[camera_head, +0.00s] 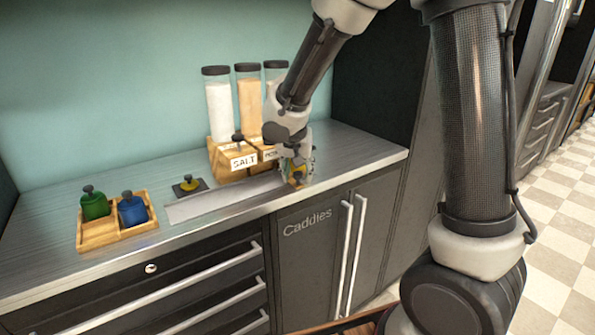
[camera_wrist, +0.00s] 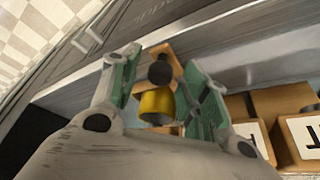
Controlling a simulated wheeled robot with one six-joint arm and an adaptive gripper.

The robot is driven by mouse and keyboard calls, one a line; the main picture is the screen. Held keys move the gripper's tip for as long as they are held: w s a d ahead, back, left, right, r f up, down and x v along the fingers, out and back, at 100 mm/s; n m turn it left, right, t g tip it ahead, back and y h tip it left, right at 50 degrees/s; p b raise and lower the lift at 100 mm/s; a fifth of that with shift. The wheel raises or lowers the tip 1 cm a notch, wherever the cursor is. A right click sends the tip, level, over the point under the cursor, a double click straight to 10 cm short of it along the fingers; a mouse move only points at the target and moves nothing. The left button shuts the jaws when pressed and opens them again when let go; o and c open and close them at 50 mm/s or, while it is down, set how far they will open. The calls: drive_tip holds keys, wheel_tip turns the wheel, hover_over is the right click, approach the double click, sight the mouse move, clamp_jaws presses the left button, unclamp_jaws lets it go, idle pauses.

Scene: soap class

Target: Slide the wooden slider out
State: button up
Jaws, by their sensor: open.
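A small wooden piece with a dark round knob, which looks like the wooden slider (camera_wrist: 168,56), is in the wrist view, with a yellow cylinder (camera_wrist: 156,106) just below the knob. In the head view, a bit of the wooden piece (camera_head: 295,183) shows at the right end of a flat metal strip; my arm hides much of it. My gripper (camera_wrist: 161,70) is open, its green-padded fingers on either side of the wooden piece and the yellow cylinder. I cannot tell whether either finger touches them. In the head view my gripper (camera_head: 298,168) is low over the counter.
A wooden stand (camera_head: 222,160) with several tall jars, one labelled SALT, stands behind my gripper. The metal strip (camera_head: 225,200) lies along the counter's front.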

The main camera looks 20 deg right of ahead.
clamp_jaws()
drive_tip(key=s+a, duration=0.3)
drive_tip(key=a, duration=0.6)
drive_tip(key=s+a, duration=0.3)
drive_tip(key=a, duration=0.7)
drive_tip(key=s+a, duration=0.3)
drive_tip(key=a, duration=0.7)
drive_tip(key=shift+s, duration=0.2)
unclamp_jaws()
drive_tip(key=shift+a, duration=0.15)
drive_tip(key=shift+r, duration=0.1)
drive_tip(key=v, duration=1.2)
